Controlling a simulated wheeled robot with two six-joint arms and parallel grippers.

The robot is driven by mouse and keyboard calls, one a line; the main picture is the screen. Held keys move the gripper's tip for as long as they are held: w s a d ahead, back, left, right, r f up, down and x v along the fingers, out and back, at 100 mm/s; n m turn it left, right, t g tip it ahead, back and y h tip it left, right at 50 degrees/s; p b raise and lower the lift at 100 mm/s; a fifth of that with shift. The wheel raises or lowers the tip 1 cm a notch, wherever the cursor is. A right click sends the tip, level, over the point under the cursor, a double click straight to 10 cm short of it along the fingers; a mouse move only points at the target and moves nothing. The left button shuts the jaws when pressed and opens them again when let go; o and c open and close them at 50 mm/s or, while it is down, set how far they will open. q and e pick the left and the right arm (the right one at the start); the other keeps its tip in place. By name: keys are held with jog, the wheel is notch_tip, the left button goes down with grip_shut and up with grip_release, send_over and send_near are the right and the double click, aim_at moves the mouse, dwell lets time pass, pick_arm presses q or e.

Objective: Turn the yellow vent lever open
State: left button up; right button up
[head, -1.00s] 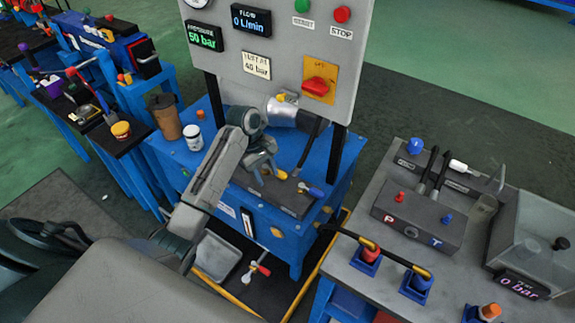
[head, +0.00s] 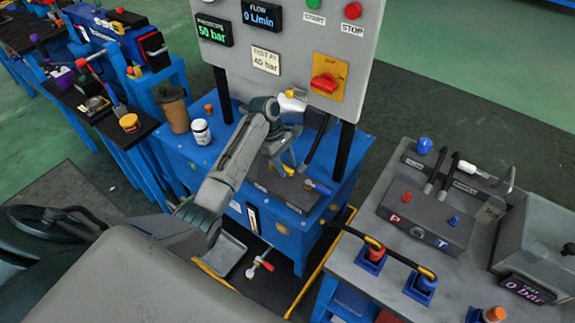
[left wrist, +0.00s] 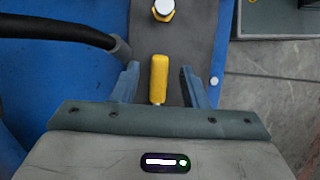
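The yellow vent lever (left wrist: 158,80) shows in the left wrist view, pointing up the picture on a dark plate. My left gripper (left wrist: 158,72) is open, with one finger on each side of the lever and a visible gap to each. In the head view my left gripper (head: 282,158) is low over the dark plate on the blue stand (head: 350,183), below the gauge panel. A bit of yellow (head: 289,170) shows by its fingers; the gripper hides most of that spot. My right gripper is not in view.
A blue-handled lever (head: 319,187) sits just right of the gripper. A black hose (left wrist: 70,28) runs close to the left finger. The grey panel (head: 290,40) rises behind the plate. A white jar (head: 201,132) and brown cup (head: 175,112) stand on the left. The right bench (head: 370,290) holds hoses.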

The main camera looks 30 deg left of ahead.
pick_arm(q)
jog(key=shift+d+f, duration=0.25)
jog(key=shift+f, duration=0.3)
grip_shut()
jog(key=shift+a+r, duration=0.1)
